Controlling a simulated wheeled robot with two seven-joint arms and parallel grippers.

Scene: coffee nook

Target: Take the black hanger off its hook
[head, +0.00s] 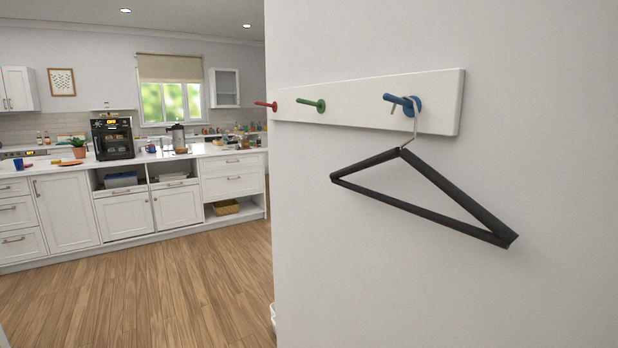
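The black hanger (451,185) hangs by its metal hook from the blue peg (413,105). It is a triangular frame, tilted so that its right corner is lower than its left. The blue peg is at the right end of a white rail (440,92) on the wall. Neither of my grippers is in the head view.
A green peg (318,105) and a red peg (270,105) on the same rail are bare. The wall (550,290) around the hanger is clear. Wooden floor (150,298) lies open to the left, before a white kitchen counter (65,210) with a black coffee machine (113,138).

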